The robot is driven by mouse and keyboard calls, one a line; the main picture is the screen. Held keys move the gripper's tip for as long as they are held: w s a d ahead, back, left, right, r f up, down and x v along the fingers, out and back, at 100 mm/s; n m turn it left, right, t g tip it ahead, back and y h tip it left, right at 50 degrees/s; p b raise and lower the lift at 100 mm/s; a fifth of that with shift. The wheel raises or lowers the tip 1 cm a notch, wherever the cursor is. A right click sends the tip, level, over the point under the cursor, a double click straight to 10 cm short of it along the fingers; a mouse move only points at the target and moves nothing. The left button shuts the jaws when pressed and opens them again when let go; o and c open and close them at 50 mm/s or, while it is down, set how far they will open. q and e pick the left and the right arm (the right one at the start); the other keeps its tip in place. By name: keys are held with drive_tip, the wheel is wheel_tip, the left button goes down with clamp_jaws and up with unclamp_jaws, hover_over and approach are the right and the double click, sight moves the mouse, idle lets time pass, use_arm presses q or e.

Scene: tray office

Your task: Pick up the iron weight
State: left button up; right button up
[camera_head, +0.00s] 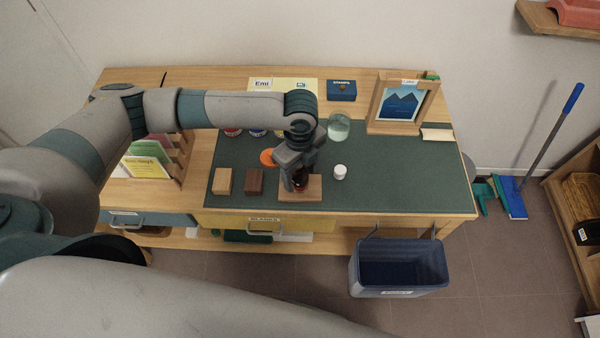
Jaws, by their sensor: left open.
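My left gripper (296,176) reaches down from above over a small wooden board (314,190) on the green desk mat. Its jaws are open around or just above a small dark object (301,183), perhaps the iron weight, on that board. The gripper hides much of this object, and I cannot tell whether the fingers touch it. A light wood block (222,181) and a dark brown block (255,181) stand to the left of the board. A small white object (340,171) stands to its right. My right gripper is not in view.
A framed picture (398,104) stands at the back right. A grey-blue bin (399,268) is in front of the desk. The mat's right part (405,175) is clear.

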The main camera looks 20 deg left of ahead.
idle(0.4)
use_arm(q)
clamp_jaws()
drive_tip(key=shift+w+r, duration=0.1)
drive_tip(key=shift+r, duration=0.05)
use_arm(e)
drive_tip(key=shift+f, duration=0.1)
use_arm(q)
drive_tip(key=shift+r+b, duration=0.35)
drive_tip(key=shift+r, duration=0.1)
drive_tip(key=r, duration=0.1)
drive_tip(key=d+r+b, duration=0.1)
drive_tip(key=r, duration=0.1)
drive_tip(key=shift+r, duration=0.1)
drive_tip(key=d+r+b, duration=0.3)
drive_tip(key=d+r, duration=0.3)
drive_tip(key=d, duration=0.4)
drive_tip(key=shift+w+d+r, duration=0.3)
drive_tip(key=shift+d+r, duration=0.05)
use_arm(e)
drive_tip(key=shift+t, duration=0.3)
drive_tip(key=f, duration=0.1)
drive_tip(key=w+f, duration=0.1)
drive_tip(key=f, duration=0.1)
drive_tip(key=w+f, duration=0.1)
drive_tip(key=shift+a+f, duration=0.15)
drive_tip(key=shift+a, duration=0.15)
